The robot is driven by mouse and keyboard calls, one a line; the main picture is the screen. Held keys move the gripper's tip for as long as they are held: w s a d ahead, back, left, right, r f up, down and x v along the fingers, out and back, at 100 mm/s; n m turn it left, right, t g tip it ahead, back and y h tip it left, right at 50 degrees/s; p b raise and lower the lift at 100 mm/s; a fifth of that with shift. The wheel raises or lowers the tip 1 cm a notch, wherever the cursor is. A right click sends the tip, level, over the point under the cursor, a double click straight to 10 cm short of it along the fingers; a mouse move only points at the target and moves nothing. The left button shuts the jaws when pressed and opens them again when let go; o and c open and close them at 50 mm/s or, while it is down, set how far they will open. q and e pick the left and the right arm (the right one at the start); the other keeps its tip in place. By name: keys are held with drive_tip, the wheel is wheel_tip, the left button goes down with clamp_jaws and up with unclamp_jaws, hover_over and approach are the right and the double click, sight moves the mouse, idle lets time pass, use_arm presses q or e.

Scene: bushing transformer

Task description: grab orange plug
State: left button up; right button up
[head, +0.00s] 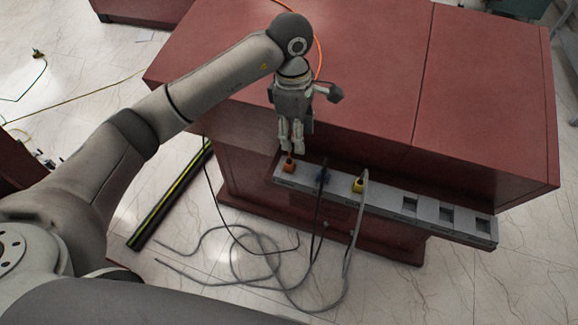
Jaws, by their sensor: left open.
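The orange plug (289,165) sits at the left end of a grey socket strip (385,203) on the front of the red cabinet. My left gripper (291,152) is open and points down, with its fingertips just above the orange plug. I cannot tell whether the fingertips touch it. An orange cable (319,55) shows behind the gripper and runs up over the cabinet top. My right gripper is not in view.
Several empty sockets (446,214) follow. Loose grey cable (262,262) lies coiled on the floor.

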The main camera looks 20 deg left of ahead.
use_arm(q)
drive_tip(key=a, duration=0.2)
hover_over(289, 162)
drive_tip(key=shift+y, duration=0.4)
drive_tip(key=f, duration=0.5)
drive_tip(key=shift+w+f+p, duration=0.1)
drive_tip(key=shift+w+p, duration=0.1)
drive_tip(key=shift+p, duration=0.1)
drive_tip(key=f+p, duration=0.1)
drive_tip(key=f, duration=0.3)
drive_tip(key=shift+s+f, duration=0.15)
drive_tip(key=shift+s, duration=0.05)
drive_tip(key=shift+f, duration=0.4)
drive_tip(key=shift+c, duration=0.2)
clamp_jaws()
